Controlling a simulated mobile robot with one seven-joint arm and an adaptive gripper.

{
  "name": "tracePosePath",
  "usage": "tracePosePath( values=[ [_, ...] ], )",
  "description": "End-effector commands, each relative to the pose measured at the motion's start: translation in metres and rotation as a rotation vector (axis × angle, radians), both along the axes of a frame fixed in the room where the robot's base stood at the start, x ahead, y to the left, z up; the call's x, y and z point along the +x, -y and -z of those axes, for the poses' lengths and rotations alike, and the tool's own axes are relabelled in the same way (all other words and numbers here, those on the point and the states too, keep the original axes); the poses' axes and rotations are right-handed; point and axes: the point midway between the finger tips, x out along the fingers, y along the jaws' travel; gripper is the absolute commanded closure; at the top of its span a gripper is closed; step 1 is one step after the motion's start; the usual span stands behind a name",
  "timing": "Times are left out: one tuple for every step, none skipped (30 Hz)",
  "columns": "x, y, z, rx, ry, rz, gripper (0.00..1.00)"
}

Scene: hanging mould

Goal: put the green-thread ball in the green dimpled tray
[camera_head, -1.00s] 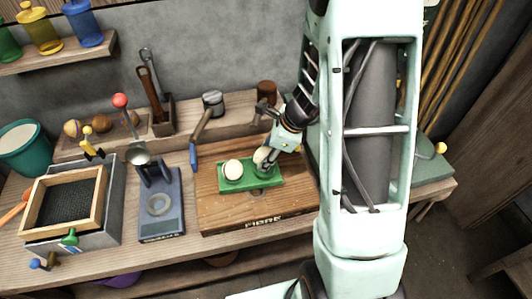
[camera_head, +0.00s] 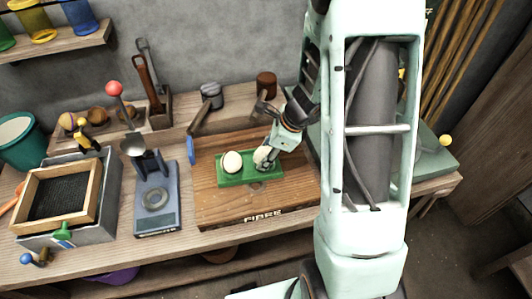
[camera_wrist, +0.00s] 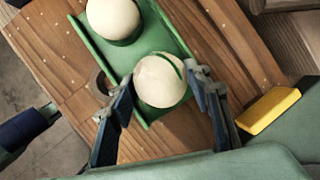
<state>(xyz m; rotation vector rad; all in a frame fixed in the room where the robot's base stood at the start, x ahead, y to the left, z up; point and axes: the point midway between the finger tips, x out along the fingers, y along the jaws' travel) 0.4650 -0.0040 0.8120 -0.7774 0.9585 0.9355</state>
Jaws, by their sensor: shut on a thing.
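The green-thread ball (camera_wrist: 160,86) is cream with a green line across its upper right side in the wrist view. It also shows in the head view (camera_head: 261,155). My gripper (camera_wrist: 160,90) is shut on it, with one dark finger on each side. The green dimpled tray (camera_head: 250,181) lies on the wooden board, and its rim shows in the wrist view (camera_wrist: 92,45). The held ball is at the tray's right end in the head view. I cannot tell whether it touches the tray. The dimple under it is hidden.
A second cream ball (camera_head: 232,162) sits at the tray's left end, beside the held ball. The board (camera_head: 215,205) has bare wood around the tray. A yellow block (camera_wrist: 268,110) is right in the wrist view.

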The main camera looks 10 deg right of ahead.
Motion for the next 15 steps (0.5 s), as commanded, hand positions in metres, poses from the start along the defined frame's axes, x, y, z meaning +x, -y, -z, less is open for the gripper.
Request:
tracePosePath(
  values=[
    [0.0002, -0.0001, -0.0005, 0.0, 0.001, 0.0, 0.85],
    [0.0002, -0.0001, -0.0005, 0.0, 0.001, 0.0, 0.85],
    [0.0002, -0.0001, -0.0005, 0.0, 0.0, 0.0, 0.51],
    [0.0002, -0.0001, -0.0005, 0.0, 0.0, 0.0, 0.47],
    [0.0002, -0.0001, -0.0005, 0.0, 0.0, 0.0, 0.44],
    [0.0002, -0.0001, -0.0005, 0.0, 0.0, 0.0, 0.4],
    [0.0002, -0.0001, -0.0005, 0.0, 0.0, 0.0, 0.36],
    [0.0002, -0.0001, -0.0005, 0.0, 0.0, 0.0, 0.35],
    [0.0002, -0.0001, -0.0004, 0.0, 0.0, 0.0, 0.35],
    [0.0002, -0.0001, -0.0004, 0.0, 0.0, 0.0, 0.35],
    [0.0002, -0.0001, -0.0004, 0.0, 0.0, 0.0, 0.35],
    [0.0001, -0.0001, -0.0004, 0.0, 0.0, 0.0, 0.35],
    [0.0001, -0.0001, -0.0004, 0.0, 0.0, 0.0, 0.35],
    [-0.0001, -0.0001, -0.0002, 0.0, 0.0, 0.0, 0.35],
    [0.0, -0.0001, -0.0004, 0.0, 0.0, 0.0, 0.35]
  ],
)
